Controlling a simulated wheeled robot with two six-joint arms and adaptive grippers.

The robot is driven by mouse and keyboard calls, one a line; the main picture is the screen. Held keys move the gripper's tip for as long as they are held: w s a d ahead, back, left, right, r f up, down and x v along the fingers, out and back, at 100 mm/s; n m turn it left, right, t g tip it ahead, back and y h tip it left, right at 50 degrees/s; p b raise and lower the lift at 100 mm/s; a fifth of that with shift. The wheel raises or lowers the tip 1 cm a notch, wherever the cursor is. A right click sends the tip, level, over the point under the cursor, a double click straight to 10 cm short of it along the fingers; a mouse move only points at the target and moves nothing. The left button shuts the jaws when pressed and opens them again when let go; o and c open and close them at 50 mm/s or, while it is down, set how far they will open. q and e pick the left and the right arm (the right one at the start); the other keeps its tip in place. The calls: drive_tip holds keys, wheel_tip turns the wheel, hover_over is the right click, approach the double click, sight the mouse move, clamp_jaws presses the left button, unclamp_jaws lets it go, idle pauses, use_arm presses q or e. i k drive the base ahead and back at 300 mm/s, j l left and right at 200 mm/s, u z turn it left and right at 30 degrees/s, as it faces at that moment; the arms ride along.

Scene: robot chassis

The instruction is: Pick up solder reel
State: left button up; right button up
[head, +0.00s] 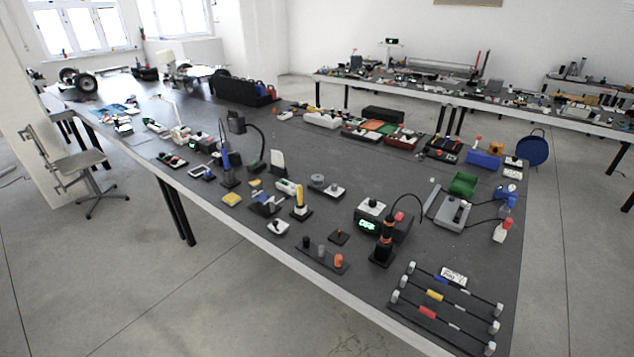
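No part labelled as the solder reel can be told for certain at this size. A small round grey reel-like piece (317,180) sits on a dark base in the middle of the near table (290,258); it may be the solder reel. A rack of thin dark rods (463,297) with pale end knobs and small red, yellow and blue pieces lies at the table's near right corner. Neither of my grippers shows in the head view.
A soldering station with a green display (368,226) and a black iron holder (382,250) stand right of centre. A grey box with cables (452,213) is farther right. Several small tools crowd the near edge. A chair (80,165) stands at the left; the floor in front is clear.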

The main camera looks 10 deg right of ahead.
sight(316, 182)
drive_tip(key=i+j, duration=0.15)
drive_tip(key=j, duration=0.2)
drive_tip(key=i+j, duration=0.15)
drive_tip(key=j, duration=0.2)
drive_tip(key=i+j+z, duration=0.1)
drive_tip(key=j, duration=0.25)
drive_tip(key=i+j, duration=0.15)
drive_tip(key=j, duration=0.2)
drive_tip(key=i+j+z, duration=0.1)
drive_tip(key=j, duration=0.25)
drive_tip(key=i+j, duration=0.15)
drive_tip(key=j, duration=0.25)
drive_tip(key=i+j, duration=0.15)
drive_tip(key=j, duration=0.2)
drive_tip(key=z, duration=0.05)
